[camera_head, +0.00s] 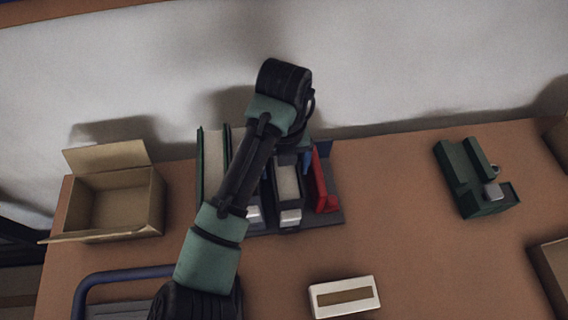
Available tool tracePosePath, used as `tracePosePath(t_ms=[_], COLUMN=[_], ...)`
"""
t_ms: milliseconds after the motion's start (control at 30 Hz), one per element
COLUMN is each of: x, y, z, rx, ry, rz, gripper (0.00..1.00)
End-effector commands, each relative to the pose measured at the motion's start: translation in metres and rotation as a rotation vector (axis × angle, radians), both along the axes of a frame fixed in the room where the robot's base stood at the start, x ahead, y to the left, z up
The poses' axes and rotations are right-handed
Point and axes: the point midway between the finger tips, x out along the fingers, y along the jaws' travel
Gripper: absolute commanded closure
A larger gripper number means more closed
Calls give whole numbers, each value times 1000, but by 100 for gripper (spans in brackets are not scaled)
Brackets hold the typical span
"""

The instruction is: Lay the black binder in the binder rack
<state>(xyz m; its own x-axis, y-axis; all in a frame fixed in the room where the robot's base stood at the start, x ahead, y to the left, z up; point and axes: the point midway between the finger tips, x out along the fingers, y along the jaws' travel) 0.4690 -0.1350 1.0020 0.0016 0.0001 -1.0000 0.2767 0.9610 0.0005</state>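Another dark binder is partly covered by my arm. I cannot tell which black binder the task means. My arm reaches across the rack, and my gripper (303,142) points down over its back part. The wrist hides most of it and its fingers.
An open cardboard box (150,200) stands at the left. A blue-rimmed tray (125,273) is at the front left. A white box (344,296) lies at the front. A green device (478,180) is at the right, beside cardboard boxes at the edge. Table between rack and device is clear.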

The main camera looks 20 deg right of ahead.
Motion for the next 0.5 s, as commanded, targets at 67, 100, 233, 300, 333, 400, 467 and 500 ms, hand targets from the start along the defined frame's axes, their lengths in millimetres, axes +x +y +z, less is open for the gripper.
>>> tracePosePath(t_ms=[67,100,233,300,333,400,467,500], x=[0,0,0,-1,-1,0,0,1], y=[0,0,0,0,0,0,0,0], z=[0,0,0,-1,-1,2,7,11], rx=[0,0,0,1,1,0,0,0], ry=[0,0,1,3,2,1,-1,-2], rz=[0,0,0,0,0,0,-1,-1], gripper=[0,0,0,0,0,0,0,0])
